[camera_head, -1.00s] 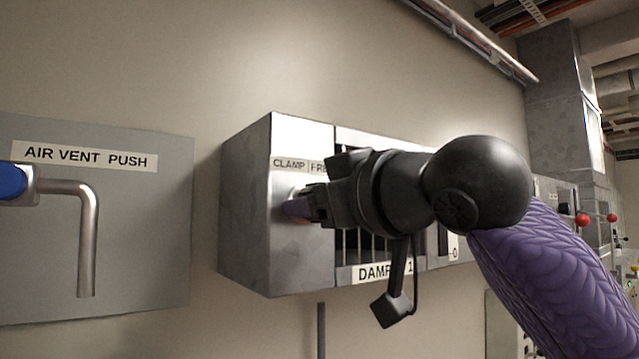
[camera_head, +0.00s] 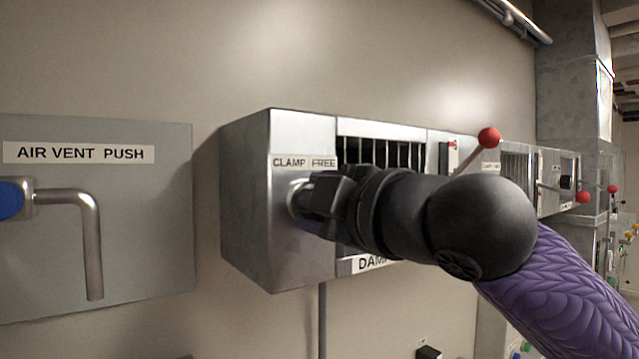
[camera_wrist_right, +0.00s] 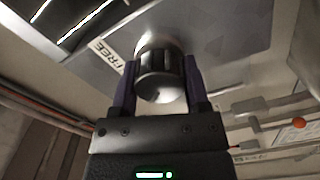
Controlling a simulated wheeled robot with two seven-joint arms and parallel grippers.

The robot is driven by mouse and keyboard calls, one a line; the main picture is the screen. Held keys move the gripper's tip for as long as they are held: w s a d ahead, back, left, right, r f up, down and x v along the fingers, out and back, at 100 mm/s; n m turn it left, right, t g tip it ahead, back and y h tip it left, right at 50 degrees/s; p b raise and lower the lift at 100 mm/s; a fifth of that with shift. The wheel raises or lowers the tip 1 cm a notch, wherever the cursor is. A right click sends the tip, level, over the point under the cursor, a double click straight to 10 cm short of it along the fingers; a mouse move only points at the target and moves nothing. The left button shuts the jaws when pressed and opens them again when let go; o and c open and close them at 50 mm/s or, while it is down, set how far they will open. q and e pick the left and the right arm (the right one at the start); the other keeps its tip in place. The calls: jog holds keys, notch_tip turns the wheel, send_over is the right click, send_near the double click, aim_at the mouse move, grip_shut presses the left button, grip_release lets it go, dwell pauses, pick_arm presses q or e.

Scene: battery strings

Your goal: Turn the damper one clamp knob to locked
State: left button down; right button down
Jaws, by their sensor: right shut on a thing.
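The damper one box (camera_head: 245,205) is a grey metal case on the wall with a grille and a label reading CLAMP FREE. The clamp knob (camera_head: 297,199) sits on its front face, mostly hidden behind my right gripper (camera_head: 310,203). In the right wrist view the round metal knob (camera_wrist_right: 160,78) lies between the two fingers of my right gripper (camera_wrist_right: 162,90), which is shut on it. The FREE label (camera_wrist_right: 110,60) shows beside the knob there. My left gripper is not in view.
At left is a grey panel marked AIR VENT PUSH (camera_head: 140,215) with a bent metal handle (camera_head: 88,235) and blue part. To the right are a red-ball lever (camera_head: 488,138) and further boxes. Plain wall lies above the damper box.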

jog(key=shift+n+p, duration=0.55)
jog(key=shift+n, duration=0.45)
jog(key=shift+c, duration=0.5)
grip_release()
jog(key=b+v, duration=0.4)
jog(key=v, duration=0.6)
